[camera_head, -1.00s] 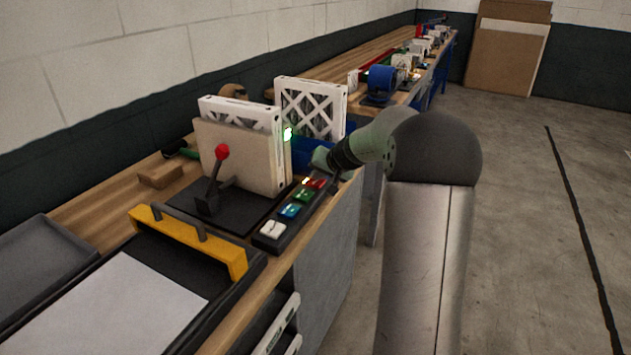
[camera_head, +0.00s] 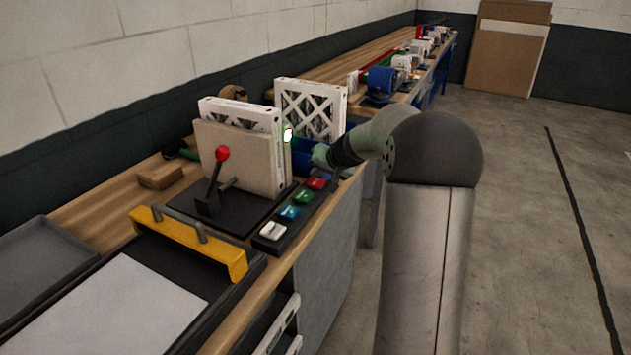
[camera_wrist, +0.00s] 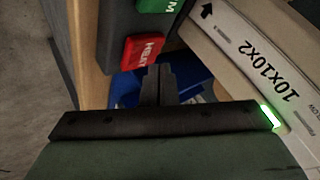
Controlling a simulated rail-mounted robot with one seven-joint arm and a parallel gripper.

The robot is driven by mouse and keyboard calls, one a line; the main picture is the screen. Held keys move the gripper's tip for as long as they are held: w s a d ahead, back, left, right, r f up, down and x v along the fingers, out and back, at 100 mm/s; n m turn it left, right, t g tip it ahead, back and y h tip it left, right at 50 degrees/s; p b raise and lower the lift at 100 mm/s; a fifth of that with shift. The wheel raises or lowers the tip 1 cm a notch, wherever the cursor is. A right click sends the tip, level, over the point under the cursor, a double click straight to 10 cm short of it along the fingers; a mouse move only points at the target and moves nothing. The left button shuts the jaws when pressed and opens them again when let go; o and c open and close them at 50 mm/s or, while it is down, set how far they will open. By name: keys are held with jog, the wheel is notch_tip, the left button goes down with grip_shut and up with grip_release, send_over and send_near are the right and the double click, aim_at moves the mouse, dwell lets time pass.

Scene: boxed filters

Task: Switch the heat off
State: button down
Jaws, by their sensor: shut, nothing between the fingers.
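The red switch (camera_head: 318,183) sits at the far end of a dark switch strip, past a green switch (camera_head: 303,196), a blue switch (camera_head: 290,212) and a white switch (camera_head: 273,230). In the wrist view the red switch (camera_wrist: 143,48), lettered HEAT, lies just ahead of my fingertips, beside part of the green switch (camera_wrist: 158,5). No glow shows by the red switch. My gripper (camera_wrist: 158,72) is shut and empty, close to the red switch; I cannot tell whether it touches. In the head view its fingers are hard to make out.
A boxed filter (camera_wrist: 262,60) stands close on the wrist view's right. A blue bin (camera_wrist: 190,85) lies behind the fingers. A red-knobbed lever (camera_head: 221,154), a beige panel (camera_head: 240,155) and a yellow-handled press (camera_head: 190,236) stand nearby. The floor at right is clear.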

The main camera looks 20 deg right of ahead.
aim_at(319, 183)
notch_tip(319, 183, up, 6)
jog(key=p, duration=0.3)
jog(key=shift+p, duration=0.3)
jog(key=shift+d, duration=0.1)
dwell(1.2)
